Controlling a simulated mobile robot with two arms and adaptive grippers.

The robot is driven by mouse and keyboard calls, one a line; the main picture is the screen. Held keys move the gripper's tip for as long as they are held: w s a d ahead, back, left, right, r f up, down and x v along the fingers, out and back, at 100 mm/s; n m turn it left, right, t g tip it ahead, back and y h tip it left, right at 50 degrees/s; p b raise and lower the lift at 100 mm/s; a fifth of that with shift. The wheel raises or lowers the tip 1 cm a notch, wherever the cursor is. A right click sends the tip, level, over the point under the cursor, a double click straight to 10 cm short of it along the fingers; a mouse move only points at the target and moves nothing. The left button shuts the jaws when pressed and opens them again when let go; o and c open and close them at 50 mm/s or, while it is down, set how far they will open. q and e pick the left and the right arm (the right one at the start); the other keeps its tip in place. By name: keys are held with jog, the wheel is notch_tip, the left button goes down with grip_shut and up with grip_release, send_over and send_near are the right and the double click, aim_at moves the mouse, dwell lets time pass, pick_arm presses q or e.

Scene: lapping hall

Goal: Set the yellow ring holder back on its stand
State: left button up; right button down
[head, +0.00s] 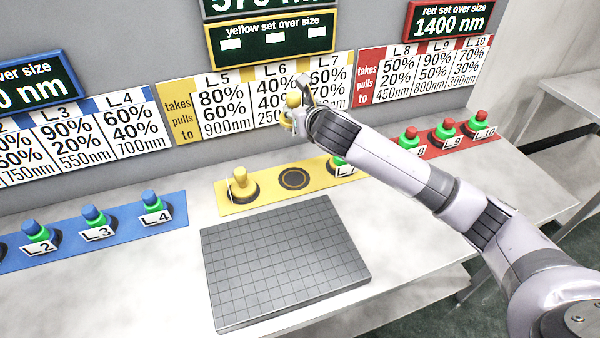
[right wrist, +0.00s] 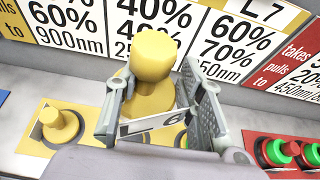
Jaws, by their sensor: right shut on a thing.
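My right gripper (head: 298,113) is shut on a yellow ring holder (right wrist: 155,55), held up in front of the wall cards above the yellow strip. The holder has a round knob; its white label, partly hidden by the fingers, seems to show a 6. In the head view the held holder (head: 293,100) is small and partly covered by the gripper. Below it on the yellow strip (head: 265,190) is an empty round dark stand (head: 293,179). Another yellow holder (head: 240,185) stands left of that stand. My left gripper is not in view.
L7's holder (head: 342,165) stands right of the empty stand, with a green ring, partly behind my arm. A blue strip (head: 185,215) with ringed holders lies left, red holders (head: 446,130) right. A dark gridded plate (head: 285,260) lies in front. The wall with cards is close behind.

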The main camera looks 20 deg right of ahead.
jog(key=f, duration=0.6)
jog(key=f+b, duration=0.1)
jog(key=f, duration=1.2)
jog(key=shift+s+a, duration=0.1)
jog(key=shift+a, duration=0.15)
jog(key=shift+f, duration=0.2)
jog(key=c, duration=1.1)
grip_release()
jog(key=shift+r, duration=0.15)
jog(key=v, duration=1.2)
